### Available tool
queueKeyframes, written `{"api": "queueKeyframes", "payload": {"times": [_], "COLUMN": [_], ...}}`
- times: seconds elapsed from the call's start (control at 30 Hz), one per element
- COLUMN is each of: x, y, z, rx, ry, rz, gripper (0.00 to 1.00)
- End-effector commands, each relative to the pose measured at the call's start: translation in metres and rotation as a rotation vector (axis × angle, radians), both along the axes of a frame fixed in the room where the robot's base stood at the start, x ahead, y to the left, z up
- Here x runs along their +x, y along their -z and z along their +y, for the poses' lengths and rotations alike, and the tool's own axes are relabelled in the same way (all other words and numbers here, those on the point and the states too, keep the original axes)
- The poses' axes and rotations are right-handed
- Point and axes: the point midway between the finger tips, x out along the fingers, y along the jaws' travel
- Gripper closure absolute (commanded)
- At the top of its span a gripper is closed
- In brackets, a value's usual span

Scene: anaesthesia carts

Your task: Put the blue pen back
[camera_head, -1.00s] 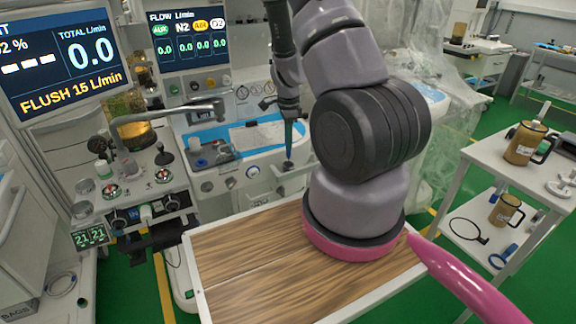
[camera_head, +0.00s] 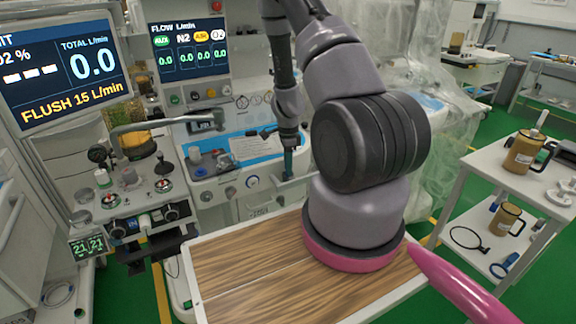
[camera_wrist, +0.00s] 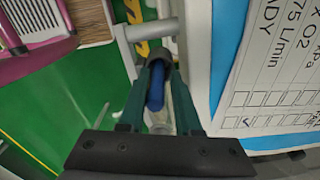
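The blue pen (camera_wrist: 157,87) is between the two dark green fingers of my gripper (camera_wrist: 162,72) in the wrist view. The pen is close to the left finger, and a narrow gap shows between it and the right finger. The fingers stand apart, on either side of the pen. A dark round piece (camera_wrist: 162,55) is at the pen's far end; I cannot tell if it is a holder or part of the pen. In the head view my gripper (camera_head: 288,165) points down at the front edge of the anaesthesia machine, and the pen cannot be made out.
The machine's blue-edged worktop (camera_head: 245,148) is just behind my gripper. A pale rail or bracket (camera_head: 285,188) is close below it. A monitor (camera_head: 65,65) stands at left. A white side cart (camera_head: 500,180) with brown jugs stands at right.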

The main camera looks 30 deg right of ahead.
Motion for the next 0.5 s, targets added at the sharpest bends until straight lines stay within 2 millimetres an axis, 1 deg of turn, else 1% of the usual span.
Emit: {"api": "queueKeyframes", "payload": {"times": [0.27, 0.37, 0.47, 0.5], "x": [0.0, 0.001, 0.002, 0.001], "y": [-0.002, -0.01, -0.026, -0.034], "z": [0.0, 0.001, 0.001, 0.001], "rx": [0.0, -0.001, -0.001, -0.001], "ry": [0.0, -0.003, -0.004, -0.003], "rz": [-0.001, -0.003, -0.005, -0.004], "gripper": [0.68, 0.68, 0.68, 0.68]}}
